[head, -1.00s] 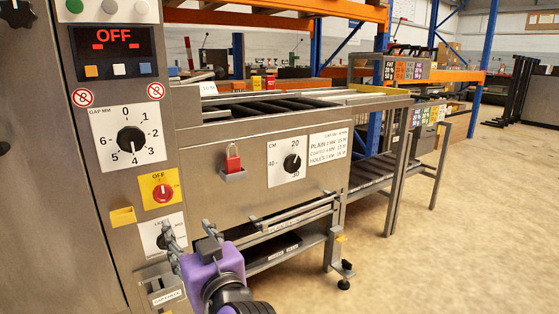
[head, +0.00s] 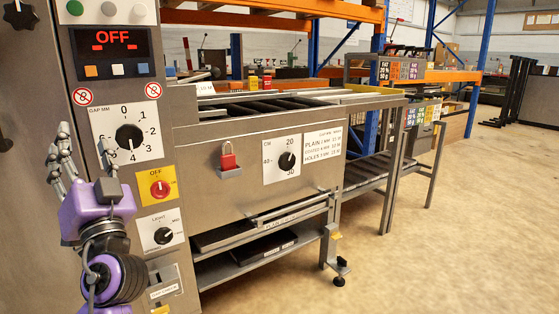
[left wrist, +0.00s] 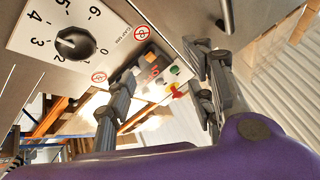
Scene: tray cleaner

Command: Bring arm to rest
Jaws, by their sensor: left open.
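My left gripper (head: 84,142), with a purple body and grey jointed fingers, is raised in front of the left part of the control panel. Its fingers point up and are apart, with nothing between them. In the left wrist view the two fingers (left wrist: 163,70) are also spread, with the panel visible beyond the gap. The gripper is beside the gap dial (head: 130,138) and left of the red knob on its yellow plate (head: 159,189). I cannot tell whether it touches the panel. My right gripper is not in view.
The steel machine has an OFF display (head: 112,41), a light dial (head: 163,236), a red padlock (head: 228,157) and a CM dial (head: 287,161). A lower shelf (head: 262,258) holds dark trays. Open floor (head: 450,240) lies to the right.

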